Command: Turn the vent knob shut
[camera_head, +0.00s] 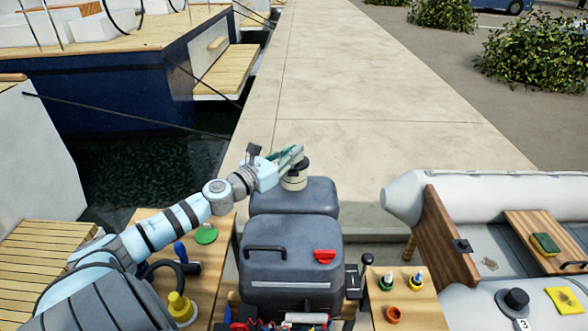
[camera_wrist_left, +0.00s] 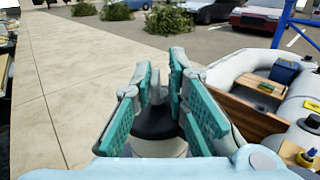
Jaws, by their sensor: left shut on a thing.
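The vent knob (camera_head: 302,163) is a black cap on a short cream neck at the far end of the grey tank (camera_head: 292,233). In the left wrist view the knob (camera_wrist_left: 156,122) sits between the teal finger pads, with a thin grey upright piece on top and its pale base below. My left gripper (camera_head: 291,154) reaches over it from the left and is shut on it. The fingers (camera_wrist_left: 161,78) stand on both sides of the knob and hide part of it in the head view. My right gripper is not in view.
The tank has a black handle (camera_head: 265,252) and a red piece (camera_head: 324,257) on top. Wooden boards with coloured caps flank it. A grey inflatable boat (camera_head: 520,192) lies at the right. A pale walkway (camera_head: 345,95) stretches away beyond; dark water (camera_head: 145,175) is at the left.

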